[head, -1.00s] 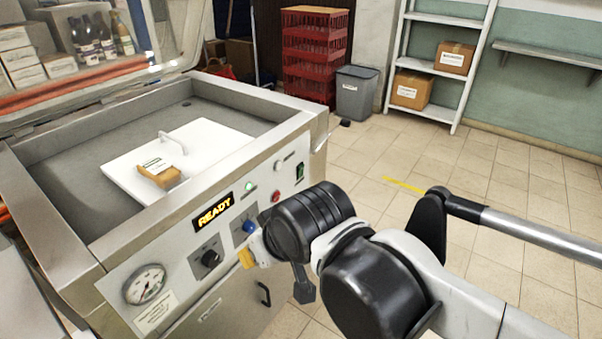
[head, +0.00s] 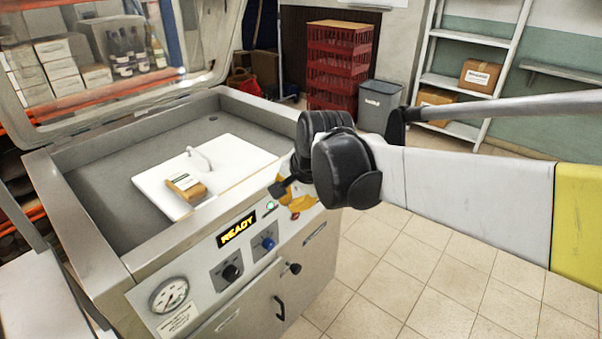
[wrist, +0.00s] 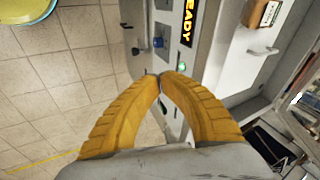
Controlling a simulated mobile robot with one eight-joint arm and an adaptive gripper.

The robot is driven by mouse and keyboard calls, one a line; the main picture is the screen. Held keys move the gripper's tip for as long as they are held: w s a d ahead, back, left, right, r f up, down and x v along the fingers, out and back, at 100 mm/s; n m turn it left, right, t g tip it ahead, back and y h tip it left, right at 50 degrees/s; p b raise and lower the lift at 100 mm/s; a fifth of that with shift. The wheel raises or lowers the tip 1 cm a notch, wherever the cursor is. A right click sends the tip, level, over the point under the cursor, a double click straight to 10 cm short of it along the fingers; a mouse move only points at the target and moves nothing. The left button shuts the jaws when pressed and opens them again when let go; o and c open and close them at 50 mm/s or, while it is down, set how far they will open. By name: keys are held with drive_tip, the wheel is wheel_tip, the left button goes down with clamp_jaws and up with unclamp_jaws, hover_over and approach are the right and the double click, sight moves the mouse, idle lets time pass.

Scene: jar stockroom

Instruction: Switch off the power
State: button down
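The steel machine (head: 165,243) stands with its lid raised. Its front panel has a lit READY display (head: 238,229), which also shows in the wrist view (wrist: 187,22), a black knob (head: 231,272) and a blue knob (head: 268,243). A green lamp (head: 269,208) is lit, also in the wrist view (wrist: 182,69). My gripper (wrist: 160,76) has yellow fingers that meet at the tips, with nothing seen between them. It is in front of the panel's right part, past the lamp.
A white plate (head: 232,153) with a small brown package (head: 187,187) lies in the machine's chamber. Red crates (head: 335,70), a grey bin (head: 379,106) and a shelf with boxes (head: 480,75) stand behind. The tiled floor at right is clear.

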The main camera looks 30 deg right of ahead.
drive_tip(key=w+d+f+m+p, duration=0.2)
drive_tip(key=w+d+m, duration=0.2)
drive_tip(key=d+m, duration=0.25)
drive_tip(key=w+d+f+m+p, duration=0.1)
drive_tip(key=w+d+m+p, duration=0.1)
drive_tip(key=w+d+m, duration=0.45)
drive_tip(key=d+f+m+p, duration=0.1)
drive_tip(key=d+f+m, duration=0.2)
drive_tip(key=d, duration=0.3)
drive_tip(key=d+f+m+g+y+p, duration=0.1)
drive_tip(key=d+f+m+p, duration=0.1)
drive_tip(key=d+f+m, duration=0.2)
drive_tip(key=d+f, duration=0.1)
drive_tip(key=d, duration=0.2)
drive_tip(key=shift+s+d, duration=0.2)
drive_tip(key=shift+s, duration=0.05)
drive_tip(key=shift+f, duration=0.1)
drive_tip(key=w+a+f+b, duration=0.2)
drive_tip(key=w+f+b, duration=0.2)
drive_tip(key=w+f, duration=0.3)
drive_tip(key=shift+w+a+f, duration=0.2)
drive_tip(key=shift+a+f, duration=0.05)
drive_tip(key=shift+f, duration=0.5)
